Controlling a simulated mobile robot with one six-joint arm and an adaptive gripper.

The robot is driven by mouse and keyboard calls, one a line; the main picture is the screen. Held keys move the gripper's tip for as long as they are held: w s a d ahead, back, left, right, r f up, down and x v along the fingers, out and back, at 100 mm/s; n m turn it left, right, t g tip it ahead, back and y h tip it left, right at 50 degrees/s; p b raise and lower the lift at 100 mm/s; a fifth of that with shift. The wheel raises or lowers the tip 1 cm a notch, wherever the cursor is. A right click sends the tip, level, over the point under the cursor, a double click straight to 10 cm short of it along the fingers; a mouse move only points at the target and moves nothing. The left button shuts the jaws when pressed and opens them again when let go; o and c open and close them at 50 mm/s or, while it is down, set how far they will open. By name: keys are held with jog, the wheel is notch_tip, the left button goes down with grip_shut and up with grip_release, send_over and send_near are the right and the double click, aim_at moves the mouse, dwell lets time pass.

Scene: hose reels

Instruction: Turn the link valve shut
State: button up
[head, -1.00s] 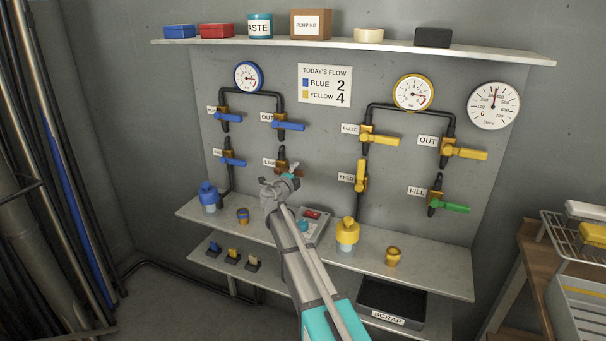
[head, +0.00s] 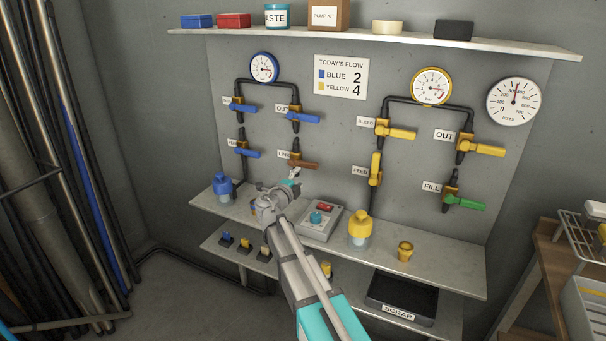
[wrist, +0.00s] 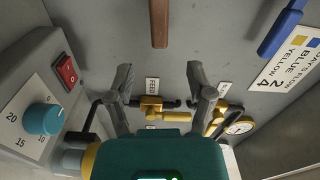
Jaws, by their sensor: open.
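The link valve has a brown handle (head: 303,163) beside a partly hidden label (head: 284,155), below the blue OUT valve on the wall panel. The handle sticks out to the right, about level, across the upright pipe line. In the wrist view the brown handle (wrist: 160,22) shows at the top centre, in line with the gap between my fingers. My gripper (wrist: 159,82) is open and empty, with the handle beyond its fingertips and apart from them. In the head view my gripper (head: 293,177) is just below the handle, and my wrist hides part of the shelf.
Blue handles (head: 304,117) are above and left of the link valve. The yellow feed handle (head: 375,168) is to its right. Below are a grey control box (head: 320,224) with a red switch and teal knob, a blue bottle (head: 222,187) and a yellow-topped bottle (head: 360,228).

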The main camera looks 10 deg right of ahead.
jog(key=shift+v, duration=0.95)
jog(key=c, duration=0.5)
jog(key=shift+w+r+n, duration=0.1)
jog(key=shift+n, duration=0.7)
jog(key=c, duration=0.4)
jog(key=n, duration=0.1)
jog(key=n+b, duration=0.1)
jog(key=n, duration=0.1)
jog(key=n+t, duration=0.1)
jog(key=shift+w+d+r+h, duration=0.15)
jog(key=shift+w+r+h, duration=0.05)
jog(key=shift+r+h, duration=0.1)
grip_shut()
jog(key=n+b, duration=0.1)
jog(key=n, duration=0.3)
jog(key=r+n+t, duration=0.1)
jog(key=n, duration=0.3)
jog(key=r+n+t+h+b, duration=0.1)
jog(key=n, duration=0.3)
jog(key=shift+w+n+b, duration=0.3)
jog(key=shift+w, duration=0.05)
